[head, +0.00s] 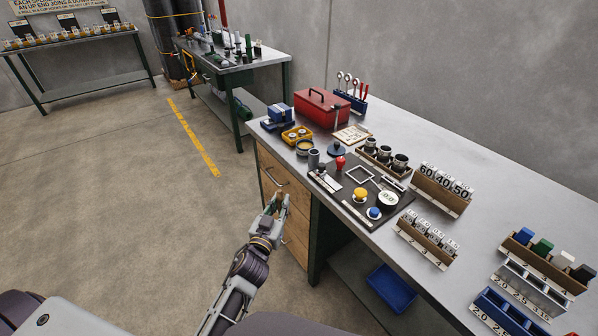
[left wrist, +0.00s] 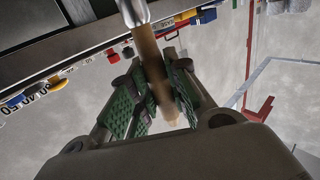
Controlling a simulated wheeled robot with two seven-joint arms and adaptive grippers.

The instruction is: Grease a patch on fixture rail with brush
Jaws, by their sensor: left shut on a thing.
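In the left wrist view, a brush with a wooden handle (left wrist: 150,55) and a metal collar (left wrist: 134,12) runs between the green-padded fingers of my left gripper (left wrist: 155,95). The fingers are shut on the handle. The collar end reaches the top edge of that view, so the bristles are out of sight. In the head view, my left gripper (head: 277,203) is in front of the bench's wooden drawers (head: 283,195), below the tabletop. The brush is hard to make out there. I cannot pick out the fixture rail for certain in either view. My right gripper is not in view.
The grey workbench (head: 480,180) carries a dark mat (head: 340,192) with small parts, a red toolbox (head: 318,108), several racks and a blue holder (head: 503,312). A blue bin (head: 390,288) sits below. Another bench (head: 235,62) stands behind. The floor at left is clear.

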